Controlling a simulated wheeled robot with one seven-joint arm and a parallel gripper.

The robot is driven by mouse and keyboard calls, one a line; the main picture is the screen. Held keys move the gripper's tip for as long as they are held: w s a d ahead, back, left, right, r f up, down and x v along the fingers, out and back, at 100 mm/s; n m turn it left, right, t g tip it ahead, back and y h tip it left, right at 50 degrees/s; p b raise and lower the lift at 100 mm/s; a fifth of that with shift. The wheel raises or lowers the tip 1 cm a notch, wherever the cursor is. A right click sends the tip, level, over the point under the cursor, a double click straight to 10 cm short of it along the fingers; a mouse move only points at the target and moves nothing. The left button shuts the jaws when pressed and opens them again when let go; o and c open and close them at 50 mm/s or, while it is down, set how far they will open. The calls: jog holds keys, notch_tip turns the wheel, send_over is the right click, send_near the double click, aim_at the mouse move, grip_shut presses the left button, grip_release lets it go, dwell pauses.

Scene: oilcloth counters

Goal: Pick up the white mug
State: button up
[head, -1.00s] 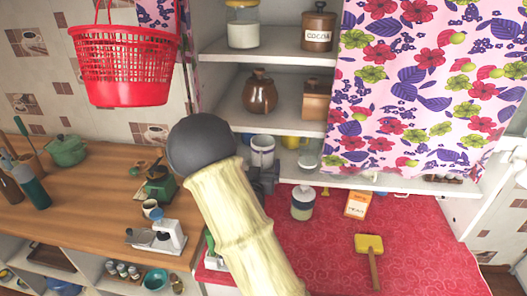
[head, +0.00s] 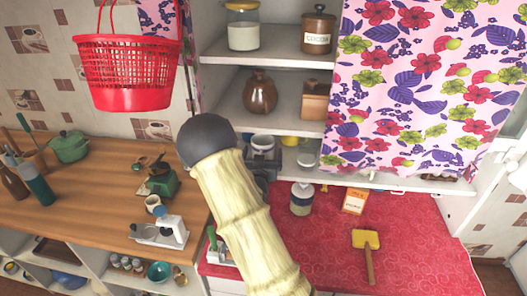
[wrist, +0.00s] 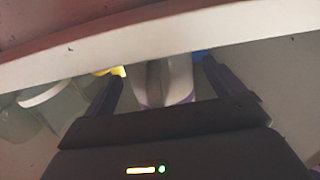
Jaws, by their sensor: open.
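The white mug (head: 262,143) stands on the lowest open shelf in the head view, its lower part hidden behind my gripper (head: 263,171). In the wrist view a pale, white form with purple edging (wrist: 165,82), which looks like the mug, lies between the two dark fingers of my gripper (wrist: 158,85). The fingers are apart, one on each side of it. I cannot tell whether either finger touches it. My arm covers part of the shelf front in the head view.
A shelf board (wrist: 150,45) crosses close above in the wrist view. A yellow cup (head: 291,140) and a glass jar (head: 307,156) stand right of the mug. A flowered curtain (head: 410,90) hangs at the right.

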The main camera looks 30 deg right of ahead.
aim_at(262, 149)
dwell(0.3)
jog(key=c, duration=1.2)
jog(key=shift+c, duration=0.2)
jog(key=shift+r+b, duration=0.5)
jog(key=shift+r, duration=0.15)
jog(key=shift+r+b, duration=0.5)
jog(key=shift+r, duration=0.4)
jog(key=b+v, duration=1.4)
jog(key=v, duration=0.4)
jog(key=shift+r, duration=0.15)
